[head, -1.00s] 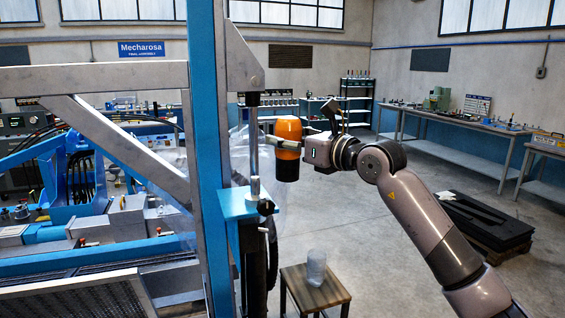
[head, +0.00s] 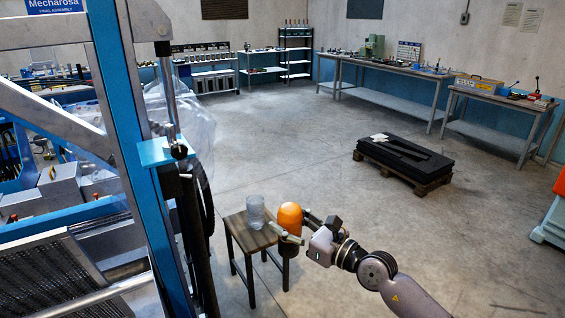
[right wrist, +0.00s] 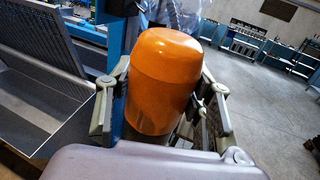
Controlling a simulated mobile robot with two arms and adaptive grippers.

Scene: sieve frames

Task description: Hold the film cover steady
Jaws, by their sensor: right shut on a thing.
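The film cover (head: 195,125) is a translucent, wrinkled sheet, draped at the left behind the blue post and partly hidden by it. A pale piece also shows at the top of the right wrist view (right wrist: 180,14). My right gripper (head: 290,230) is shut around an orange-capped cylinder with a dark lower part (head: 290,214), held upright beside the stool and well apart from the film. In the right wrist view the orange cylinder (right wrist: 160,80) sits between both fingers. My left gripper is not in view.
A small stool (head: 242,238) with a clear, cup-like container (head: 255,211) stands just left of my right gripper. The blue post (head: 140,150) and machine frame fill the left. A pallet with black panels (head: 405,158) lies farther right. Open floor lies between.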

